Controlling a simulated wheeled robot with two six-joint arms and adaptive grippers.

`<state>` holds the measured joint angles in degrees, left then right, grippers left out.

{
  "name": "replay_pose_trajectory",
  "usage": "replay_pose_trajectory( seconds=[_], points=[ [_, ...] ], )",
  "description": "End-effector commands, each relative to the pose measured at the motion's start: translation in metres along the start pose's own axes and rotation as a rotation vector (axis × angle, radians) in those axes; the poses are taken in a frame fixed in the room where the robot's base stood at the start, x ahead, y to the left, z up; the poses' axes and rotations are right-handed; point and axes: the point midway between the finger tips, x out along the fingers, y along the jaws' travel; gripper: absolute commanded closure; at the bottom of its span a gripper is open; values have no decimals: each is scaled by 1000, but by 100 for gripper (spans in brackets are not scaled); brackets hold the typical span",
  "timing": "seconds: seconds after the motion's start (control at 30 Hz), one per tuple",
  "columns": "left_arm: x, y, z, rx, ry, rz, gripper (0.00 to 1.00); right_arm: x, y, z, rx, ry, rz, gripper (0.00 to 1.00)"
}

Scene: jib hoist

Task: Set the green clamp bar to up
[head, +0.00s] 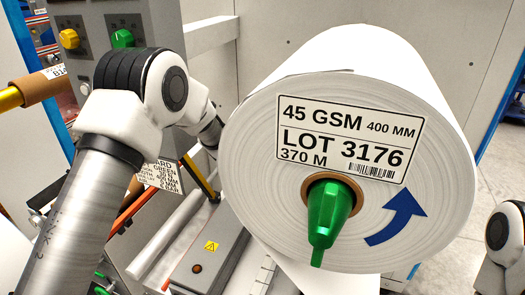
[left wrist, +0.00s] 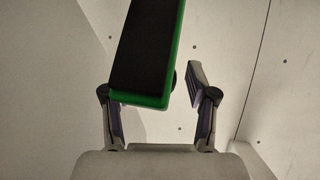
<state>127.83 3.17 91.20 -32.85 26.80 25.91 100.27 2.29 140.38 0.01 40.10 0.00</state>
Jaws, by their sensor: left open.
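A bar with a green edge and a dark face (left wrist: 147,45), which looks like the green clamp bar, comes down from the top of the left wrist view. Its lower end is at the mouth of my left gripper (left wrist: 160,100), nearer the left finger. The gripper is open, one finger on each side; I cannot tell whether the bar touches a finger. In the head view my left arm reaches behind the big white roll (head: 270,120), which hides the left gripper. I cannot make out the bar in the head view. Only part of my right arm shows at the right edge; its gripper is out of view.
A green tapered piece (head: 327,215) sticks out of the roll's core. A grey panel at upper left carries a yellow knob (head: 69,39) and a green knob (head: 122,38). Below are pale rollers and a grey box with a warning sign (head: 211,246). Floor shows at right.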

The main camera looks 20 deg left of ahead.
Motion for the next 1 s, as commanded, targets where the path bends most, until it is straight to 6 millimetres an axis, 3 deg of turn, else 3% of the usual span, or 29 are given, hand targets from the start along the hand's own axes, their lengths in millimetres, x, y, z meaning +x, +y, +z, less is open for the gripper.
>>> replay_pose_trajectory(
  seconds=[0.3,0.43,0.6,1.0],
  points=[
    [-76,0,-1,-3,0,1,42,0,0,0,0,0,0,52],
    [-99,0,0,0,-1,1,42,0,0,0,0,0,0,52],
    [-109,0,1,1,-2,1,42,0,0,0,0,0,0,52],
    [-108,0,1,1,-2,1,42,0,0,0,0,0,0,52]
  ],
)
